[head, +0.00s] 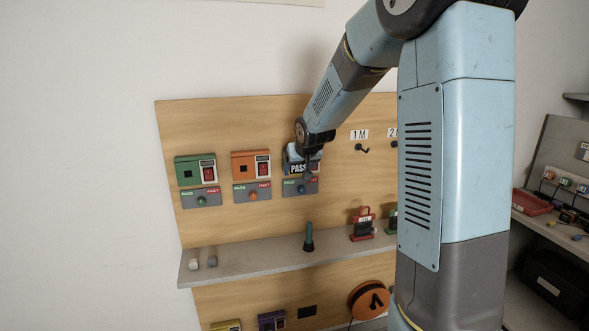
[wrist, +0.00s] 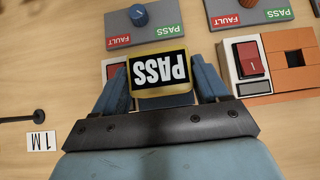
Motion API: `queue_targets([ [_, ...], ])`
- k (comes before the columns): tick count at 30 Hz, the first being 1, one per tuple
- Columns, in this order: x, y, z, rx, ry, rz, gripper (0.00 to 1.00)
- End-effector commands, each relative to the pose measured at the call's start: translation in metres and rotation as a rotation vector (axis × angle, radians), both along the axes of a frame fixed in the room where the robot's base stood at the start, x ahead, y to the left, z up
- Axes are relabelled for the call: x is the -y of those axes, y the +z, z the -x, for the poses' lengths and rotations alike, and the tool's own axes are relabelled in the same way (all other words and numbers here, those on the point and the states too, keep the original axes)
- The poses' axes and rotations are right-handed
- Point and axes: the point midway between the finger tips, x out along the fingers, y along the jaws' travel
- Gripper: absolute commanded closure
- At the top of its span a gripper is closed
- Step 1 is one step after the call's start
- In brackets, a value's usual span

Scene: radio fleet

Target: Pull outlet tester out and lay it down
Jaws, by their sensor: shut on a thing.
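The outlet tester is a small yellow-edged block with a black PASS screen. It is in the wrist view (wrist: 158,73), where the lettering is upside down, and in the head view (head: 297,168). My gripper (head: 303,155) is at the third outlet from the left on the wooden board. In the wrist view its two blue fingers (wrist: 162,82) are shut on the tester, one on each side. The tester hides most of the outlet behind it; a red switch (wrist: 113,69) shows beside it. I cannot tell whether its plug sits in the socket.
Green (head: 195,170) and orange (head: 250,164) outlets are to the left, each above a PASS/FAULT knob panel. A grey shelf (head: 255,262) below holds a dark green upright tool (head: 309,237) and a red device (head: 362,224). Its middle left part is bare.

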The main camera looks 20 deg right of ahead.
Motion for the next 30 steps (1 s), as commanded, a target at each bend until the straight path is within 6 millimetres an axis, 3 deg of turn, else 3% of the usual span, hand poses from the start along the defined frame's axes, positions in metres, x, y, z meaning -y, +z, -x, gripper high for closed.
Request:
queue_targets([
  [5,0.0002,0.0001,0.0000,0.000,0.000,0.000,0.82],
  [30,0.0000,0.0006,0.0090,0.001,0.000,0.000,0.82],
])
